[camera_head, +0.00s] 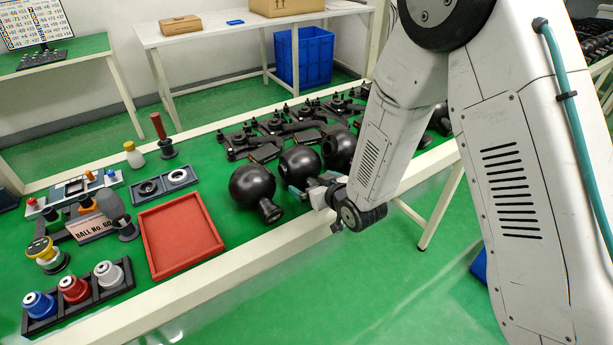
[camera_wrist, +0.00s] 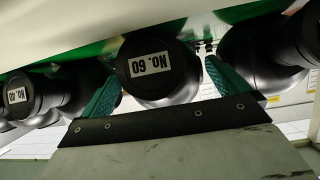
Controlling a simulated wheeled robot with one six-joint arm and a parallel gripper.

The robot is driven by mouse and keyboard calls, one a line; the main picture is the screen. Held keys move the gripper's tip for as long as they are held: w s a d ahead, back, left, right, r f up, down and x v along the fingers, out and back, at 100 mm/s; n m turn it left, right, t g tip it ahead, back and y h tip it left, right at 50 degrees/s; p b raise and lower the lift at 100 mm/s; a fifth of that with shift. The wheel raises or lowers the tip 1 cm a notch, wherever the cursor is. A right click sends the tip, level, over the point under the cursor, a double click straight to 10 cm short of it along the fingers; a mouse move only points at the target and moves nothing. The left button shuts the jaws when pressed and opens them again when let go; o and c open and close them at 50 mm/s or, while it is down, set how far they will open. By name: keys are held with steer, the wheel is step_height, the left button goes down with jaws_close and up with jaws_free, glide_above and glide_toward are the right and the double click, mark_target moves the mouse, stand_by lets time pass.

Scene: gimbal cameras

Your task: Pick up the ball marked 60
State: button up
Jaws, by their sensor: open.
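The ball marked 60 is black, with a white "No. 60" label on its round end face (camera_wrist: 150,64) in the wrist view. My gripper (camera_wrist: 160,80) is open, its teal fingers on either side of that end; I cannot tell whether they touch it. In the head view my gripper (camera_head: 312,188) is at the front of the middle black ball (camera_head: 300,160), covering part of its neck. Its label is not readable there. A neighbouring ball labelled No. 40 (camera_wrist: 18,96) is at left in the wrist view.
Other black balls stand close on both sides, at left (camera_head: 252,185) and right (camera_head: 339,148). Black metal parts (camera_head: 268,140) lie behind.

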steer(key=shift+x, duration=0.8)
steer(key=c, duration=1.9)
steer(key=shift+w, duration=0.1)
steer(key=shift+r, duration=0.15)
